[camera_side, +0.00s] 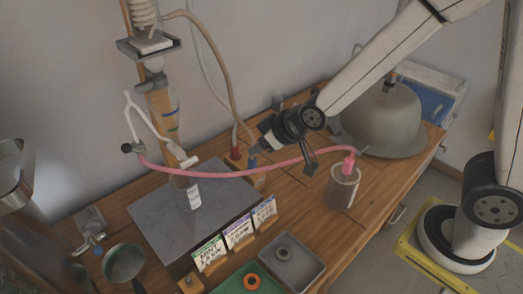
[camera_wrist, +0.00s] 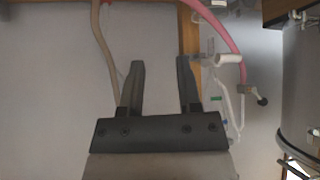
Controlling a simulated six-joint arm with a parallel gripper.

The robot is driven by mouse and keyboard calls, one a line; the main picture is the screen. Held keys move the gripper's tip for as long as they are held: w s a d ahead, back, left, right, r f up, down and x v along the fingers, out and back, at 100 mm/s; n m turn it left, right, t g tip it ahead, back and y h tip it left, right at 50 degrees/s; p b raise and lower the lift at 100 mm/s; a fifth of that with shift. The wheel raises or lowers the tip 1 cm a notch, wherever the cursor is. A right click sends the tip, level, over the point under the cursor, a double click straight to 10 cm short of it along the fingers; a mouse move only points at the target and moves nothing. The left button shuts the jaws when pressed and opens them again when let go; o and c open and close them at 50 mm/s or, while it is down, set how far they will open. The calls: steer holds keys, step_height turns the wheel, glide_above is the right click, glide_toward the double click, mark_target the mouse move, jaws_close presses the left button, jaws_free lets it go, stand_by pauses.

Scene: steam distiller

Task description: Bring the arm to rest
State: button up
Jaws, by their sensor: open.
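My gripper (camera_wrist: 160,68) is open in the wrist view, with its two dark fingers apart and nothing between them. In the side view my gripper (camera_side: 259,146) is at the end of the dark wrist, above the wooden bench (camera_side: 385,195) and near the pink hose. The white arm reaches in from the upper right. Its fingertips are small and hard to make out in the side view.
A domed metal vessel (camera_side: 382,120) stands behind the wrist. A tan hose (camera_side: 224,72) hangs near the gripper. Label cards (camera_side: 237,234) and a tray (camera_side: 290,265) are in front.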

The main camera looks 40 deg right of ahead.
steer(key=s+d+f+m+g+h, duration=0.2)
steer(key=s+d+g, duration=0.3)
steer(key=s+d, duration=0.5)
steer(key=shift+s+d+f+m+g, duration=0.2)
steer(key=shift+s+f+m+g, duration=0.2)
steer(key=shift+s+m, duration=0.55)
steer(key=shift+s+n, duration=0.25)
